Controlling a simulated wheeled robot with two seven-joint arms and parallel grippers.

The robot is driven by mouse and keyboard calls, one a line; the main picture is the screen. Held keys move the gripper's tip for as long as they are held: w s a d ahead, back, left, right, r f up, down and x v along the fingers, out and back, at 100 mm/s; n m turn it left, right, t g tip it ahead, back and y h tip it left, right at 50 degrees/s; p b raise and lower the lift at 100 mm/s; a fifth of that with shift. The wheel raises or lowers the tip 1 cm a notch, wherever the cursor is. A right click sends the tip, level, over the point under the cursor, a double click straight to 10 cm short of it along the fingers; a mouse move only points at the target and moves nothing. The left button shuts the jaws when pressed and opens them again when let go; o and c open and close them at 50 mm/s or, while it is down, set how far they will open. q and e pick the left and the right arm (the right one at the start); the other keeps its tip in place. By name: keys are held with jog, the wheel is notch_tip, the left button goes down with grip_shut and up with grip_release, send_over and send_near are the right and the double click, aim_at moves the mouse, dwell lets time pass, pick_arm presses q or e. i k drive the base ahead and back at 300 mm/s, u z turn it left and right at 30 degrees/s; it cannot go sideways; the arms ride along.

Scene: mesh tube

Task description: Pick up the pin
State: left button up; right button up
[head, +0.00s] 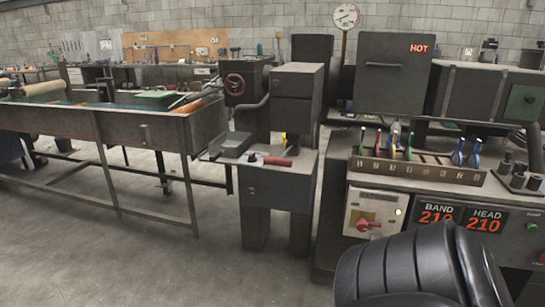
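I cannot make out for sure which thing is the pin. Dark short cylinders (506,162) stand at the far right. Neither of my grippers is in view.
A long metal trough table (120,125) stands at the left. A grey block (236,144) sits at the small stand's left edge. A panel reading BAND and HEAD 210 (463,217) is on the bench front. The floor (190,265) at lower left is clear.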

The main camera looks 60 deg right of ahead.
aim_at(509, 154)
jog(key=z, duration=1)
jog(key=i, duration=1)
jog(key=z, duration=3.95)
jog(key=i, duration=2.15)
jog(key=u, duration=2.75)
